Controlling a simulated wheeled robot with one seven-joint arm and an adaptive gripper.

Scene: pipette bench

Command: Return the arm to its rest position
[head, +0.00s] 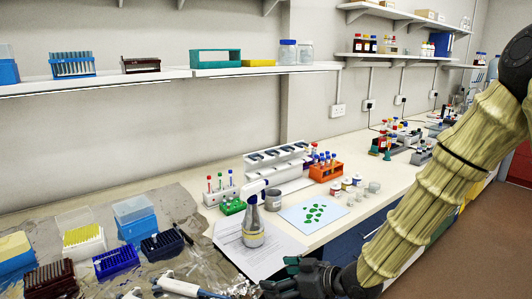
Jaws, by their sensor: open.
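My arm (430,170), in a pale yellow ribbed sleeve, reaches from the upper right down to the bottom middle. My gripper (279,275) is at its lower end, dark with green-tinted fingers, by the front edge of the bench. It is open, and I see nothing held in it. It is in front of the white paper sheet (282,262) and below the spray bottle (253,228) in the picture. The lowest part of the gripper is cut off by the frame edge.
Pipettes (185,288) and tip boxes (84,239) crowd the foil-covered left side. A pipette stand (290,165), an orange tube rack (326,169) and a light sheet with green pieces (313,213) stand behind the gripper. Shelves (265,70) run along the wall. Floor (480,250) shows at right.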

